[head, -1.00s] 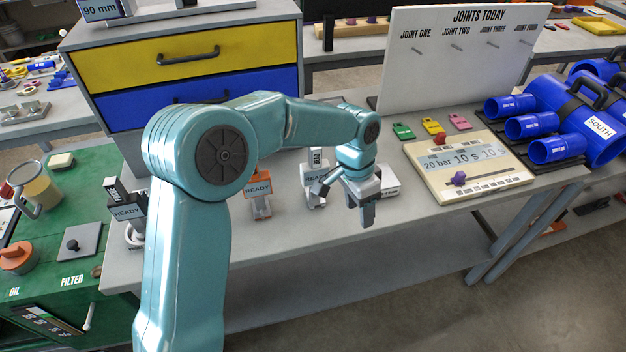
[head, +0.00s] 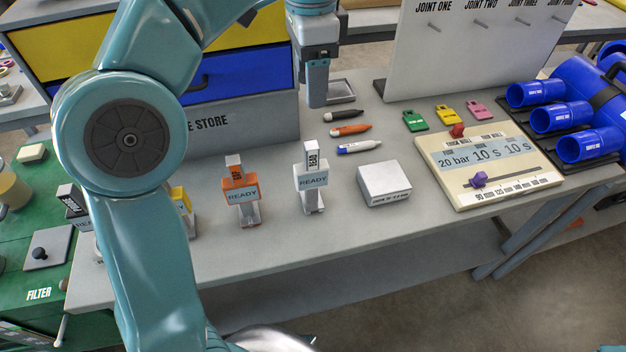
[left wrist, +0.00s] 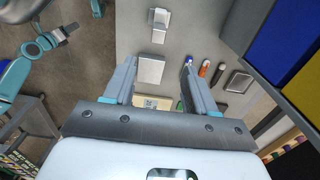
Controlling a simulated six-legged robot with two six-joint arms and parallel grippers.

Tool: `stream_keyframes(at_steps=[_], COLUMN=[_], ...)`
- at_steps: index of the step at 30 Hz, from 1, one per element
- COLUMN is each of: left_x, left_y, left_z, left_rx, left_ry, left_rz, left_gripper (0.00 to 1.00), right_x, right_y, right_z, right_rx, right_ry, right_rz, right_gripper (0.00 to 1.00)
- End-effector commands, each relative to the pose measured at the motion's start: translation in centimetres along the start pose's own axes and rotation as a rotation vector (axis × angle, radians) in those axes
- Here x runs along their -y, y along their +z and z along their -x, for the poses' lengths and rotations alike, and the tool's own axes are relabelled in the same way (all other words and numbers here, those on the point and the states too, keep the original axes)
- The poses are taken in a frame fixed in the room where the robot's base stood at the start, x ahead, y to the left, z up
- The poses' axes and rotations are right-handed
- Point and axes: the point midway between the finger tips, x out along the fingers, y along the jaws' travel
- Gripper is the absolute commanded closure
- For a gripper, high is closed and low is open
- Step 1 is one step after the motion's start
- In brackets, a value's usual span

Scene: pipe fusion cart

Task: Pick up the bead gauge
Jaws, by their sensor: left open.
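The bead gauge (head: 311,180) is a white upright piece with a "READY" plate and a dark-lettered tag that seems to read "BEAD". It stands on the grey bench in the head view. A pale piece at the top of the left wrist view (left wrist: 158,25) looks like it. My left gripper (head: 317,98) hangs empty, beyond the gauge in the head view, with its jaws pointing down. In the left wrist view its fingers (left wrist: 159,68) are spread, with a white box between them in the picture. A teal arm with a grey end (left wrist: 68,30), apparently my right gripper, is small there.
An orange "READY" piece (head: 242,194) stands left of the gauge, and the white box (head: 384,184) is to its right. Several markers (head: 350,130) lie behind. A drawer cabinet (head: 235,135) stands at the back left. The bench front is clear.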

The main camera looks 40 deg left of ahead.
Motion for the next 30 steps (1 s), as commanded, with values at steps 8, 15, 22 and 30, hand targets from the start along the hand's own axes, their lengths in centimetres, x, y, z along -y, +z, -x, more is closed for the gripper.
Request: stream_keyframes(at_steps=[8,15,22,30], left_x=[-0.7,-0.8,-0.7,-0.5], left_y=[0.5,0.3,0.2,0.0], left_z=[-5.6,-10.0,-11.8,-15.8], left_rx=[0.004,0.003,0.003,0.002], left_ry=[0.002,0.001,0.001,0.001], left_rz=[0.0,0.001,0.0,0.0], left_gripper=[0.44,0.44,0.44,0.44], right_x=[-0.9,-1.3,-1.4,-1.7], right_y=[0.0,-0.1,-0.1,-0.1], right_z=[-2.4,-3.5,-3.9,-4.7], right_rx=[0.0,0.0,0.0,0.0], right_ry=[0.0,0.0,0.0,0.0], right_rz=[0.0,0.0,0.0,0.0], right_gripper=[0.57,0.57,0.57,0.57])
